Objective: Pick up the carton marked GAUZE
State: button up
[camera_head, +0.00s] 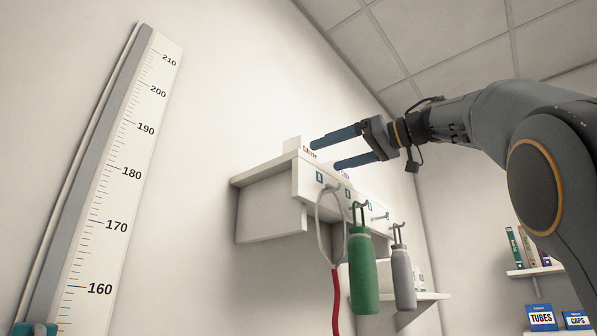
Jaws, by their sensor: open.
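A white carton (292,144) shows only in part on top of the wall shelf (262,177). Small red lettering beside it, close to the upper finger, is too small to read for sure, so I cannot tell if it says GAUZE. A bit of purple lettering (344,174) shows below the lower finger; the rest of that thing is hidden behind the shelf front. My gripper (325,154) is open, its two blue fingers pointing left above the shelf's front edge.
Hooks on the shelf front hold a green bottle (363,273), a grey bottle (403,279) and a looped tube with a red end (336,303). A height scale (117,190) is on the left wall. At lower right are boxes marked TUBES (541,317) and CAPS (577,320).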

jog(key=shift+p+x, duration=1.15)
jog(key=shift+x, duration=2.4)
jog(key=shift+s+a, duration=0.15)
jog(key=c, duration=1.2)
